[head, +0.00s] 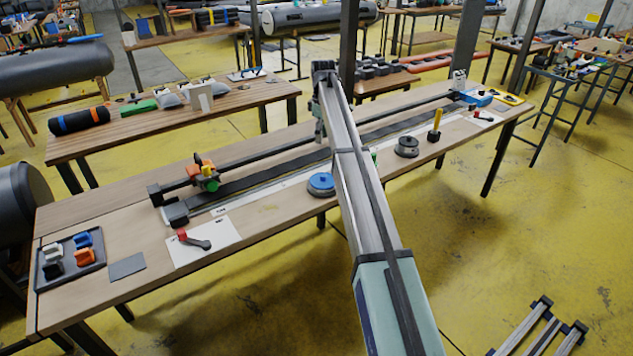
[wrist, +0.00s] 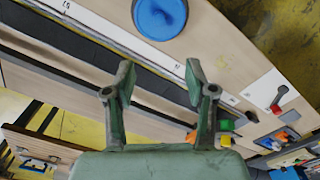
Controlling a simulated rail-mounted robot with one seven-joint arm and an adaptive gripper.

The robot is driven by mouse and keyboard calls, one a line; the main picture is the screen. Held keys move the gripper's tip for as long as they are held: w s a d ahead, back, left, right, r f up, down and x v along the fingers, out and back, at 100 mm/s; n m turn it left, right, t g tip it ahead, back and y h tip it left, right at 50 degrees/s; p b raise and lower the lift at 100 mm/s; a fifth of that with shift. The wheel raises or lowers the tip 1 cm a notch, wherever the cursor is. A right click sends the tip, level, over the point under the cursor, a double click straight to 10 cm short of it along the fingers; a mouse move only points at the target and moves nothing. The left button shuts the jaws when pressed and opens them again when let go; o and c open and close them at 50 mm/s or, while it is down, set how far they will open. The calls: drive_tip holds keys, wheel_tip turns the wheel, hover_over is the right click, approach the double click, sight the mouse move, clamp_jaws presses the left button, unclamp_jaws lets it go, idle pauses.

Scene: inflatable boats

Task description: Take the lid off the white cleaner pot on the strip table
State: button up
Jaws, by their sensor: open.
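No plainly white pot shows. A low round pot with a blue top (head: 321,184) stands on the near side of the strip table (head: 130,213). I cannot tell for sure whether this is the cleaner pot. My gripper (wrist: 160,75) is open and empty above the table, apart from the blue top. My arm hides part of the table in the head view.
A dark grey round pot (head: 407,146) and a yellow-topped upright (head: 436,125) stand to the right. A long black strip (head: 270,172) runs along the table. A red-handled tool (head: 194,240) lies on a white sheet at left. A tray (head: 70,262) holds small clamps.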

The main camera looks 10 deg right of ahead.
drive_tip(key=p, duration=0.4)
hover_over(323, 175)
drive_tip(key=shift+n, duration=0.3)
wheel_tip(323, 175, down, 12)
drive_tip(key=shift+s+f, duration=0.1)
drive_tip(key=shift+s, duration=0.05)
drive_tip(key=shift+f+p, duration=1)
drive_tip(key=shift+f, duration=1.65)
drive_tip(key=c, duration=0.9)
